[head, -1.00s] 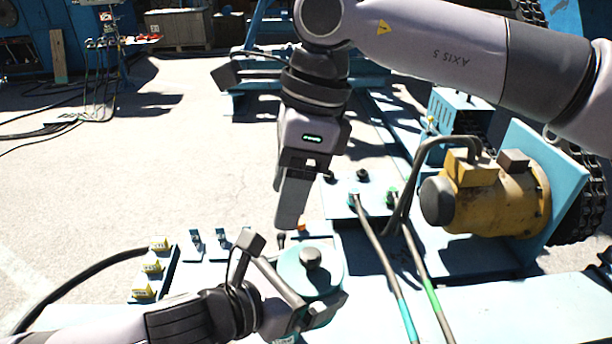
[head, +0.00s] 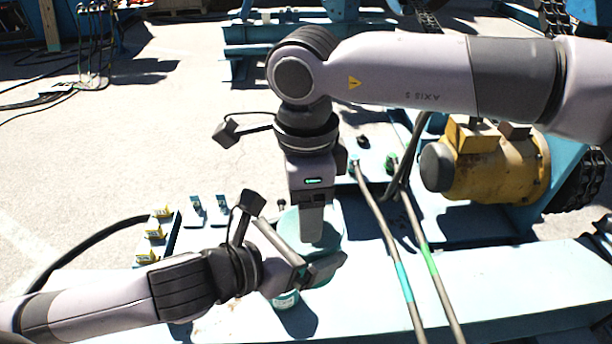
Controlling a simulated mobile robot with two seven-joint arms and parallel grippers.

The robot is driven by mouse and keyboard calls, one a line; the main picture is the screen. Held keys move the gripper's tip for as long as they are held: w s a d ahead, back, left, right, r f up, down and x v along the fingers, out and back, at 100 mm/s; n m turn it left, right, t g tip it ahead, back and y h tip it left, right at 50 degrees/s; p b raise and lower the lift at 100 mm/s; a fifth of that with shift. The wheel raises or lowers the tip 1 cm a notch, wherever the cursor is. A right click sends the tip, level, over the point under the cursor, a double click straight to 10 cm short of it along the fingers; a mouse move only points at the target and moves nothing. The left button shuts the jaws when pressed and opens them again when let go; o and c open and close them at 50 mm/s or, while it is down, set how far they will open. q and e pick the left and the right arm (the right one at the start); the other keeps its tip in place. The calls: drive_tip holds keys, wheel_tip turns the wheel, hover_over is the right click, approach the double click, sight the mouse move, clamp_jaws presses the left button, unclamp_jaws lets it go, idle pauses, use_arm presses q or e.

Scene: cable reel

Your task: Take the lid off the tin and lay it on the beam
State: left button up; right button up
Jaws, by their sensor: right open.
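The tin (head: 286,300) stands upright on the pale blue beam (head: 450,275), mostly hidden behind my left gripper. Its round teal lid (head: 334,228) is on top of it. My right gripper (head: 312,238) points straight down over the middle of the lid. It is open, and its fingers hide the lid's dark knob. Whether the fingers touch the knob cannot be seen. My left gripper (head: 312,272) is at the front of the tin, below the lid. Its fingers overlap the tin, but their grip on it is not clear.
A yellow motor (head: 485,165) stands at the right. Two hoses with teal (head: 403,280) and green (head: 431,264) bands run across the beam right of the tin. Small yellow-tagged blocks (head: 153,229) sit at the left. The beam's right part is clear.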

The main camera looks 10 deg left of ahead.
drive_tip(key=shift+f, duration=0.65)
clamp_jaws()
drive_tip(key=shift+r, duration=0.25)
drive_tip(key=shift+r, duration=0.9)
drive_tip(key=shift+r, duration=0.1)
drive_tip(key=shift+r, duration=1.9)
